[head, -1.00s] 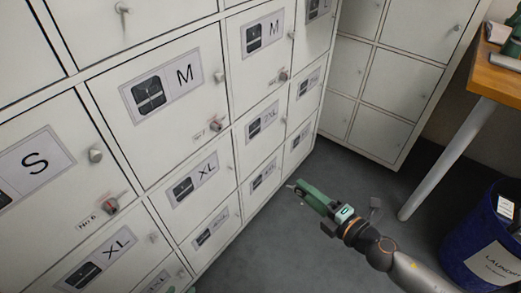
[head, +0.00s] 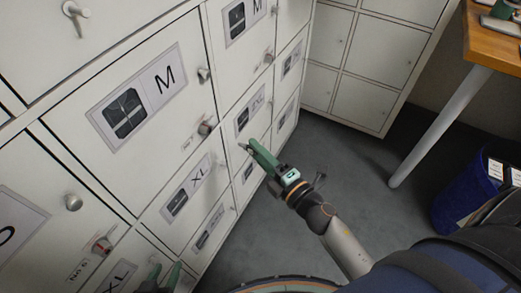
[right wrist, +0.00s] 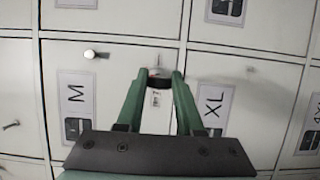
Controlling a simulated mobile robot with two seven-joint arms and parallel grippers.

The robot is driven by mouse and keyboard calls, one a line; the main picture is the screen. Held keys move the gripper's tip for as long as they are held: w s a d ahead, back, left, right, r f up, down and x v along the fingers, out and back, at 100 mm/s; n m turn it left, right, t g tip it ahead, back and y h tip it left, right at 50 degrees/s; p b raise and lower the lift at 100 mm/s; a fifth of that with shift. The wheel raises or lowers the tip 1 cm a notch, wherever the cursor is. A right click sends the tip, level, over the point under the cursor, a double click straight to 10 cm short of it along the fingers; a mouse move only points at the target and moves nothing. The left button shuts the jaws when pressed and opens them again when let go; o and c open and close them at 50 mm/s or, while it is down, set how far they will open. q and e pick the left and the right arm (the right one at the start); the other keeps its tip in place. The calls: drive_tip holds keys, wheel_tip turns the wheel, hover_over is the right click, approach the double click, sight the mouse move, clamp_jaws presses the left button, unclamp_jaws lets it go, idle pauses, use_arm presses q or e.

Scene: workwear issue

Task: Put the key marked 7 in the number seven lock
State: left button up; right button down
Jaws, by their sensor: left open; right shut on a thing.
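The lock (head: 206,127) is a round barrel on the right side of an M locker door, below its knob, with a small label beside it that is too small to read. The lock also shows in the right wrist view (right wrist: 158,82), beyond and between the green fingertips. My right gripper (head: 256,153) is right of and below that lock, in front of the lockers, shut on a small silvery thing (head: 243,147), apparently the key; its number is not readable. My left gripper (head: 166,272) is open at the bottom edge, partly cut off.
Another lock (head: 102,245), labelled No 6, sits on a lower left door. Knobs stick out from the white lockers. More lockers (head: 365,65) stand behind. A wooden table (head: 497,42) and a blue laundry bin (head: 470,195) are at right. The grey floor between is clear.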

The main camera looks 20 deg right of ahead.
drive_tip(key=w+a, duration=0.4)
drive_tip(key=w, duration=0.2)
drive_tip(key=shift+a, duration=0.35)
drive_tip(key=shift+w+a, duration=0.95)
drive_tip(key=shift+w, duration=0.2)
idle(5.6)
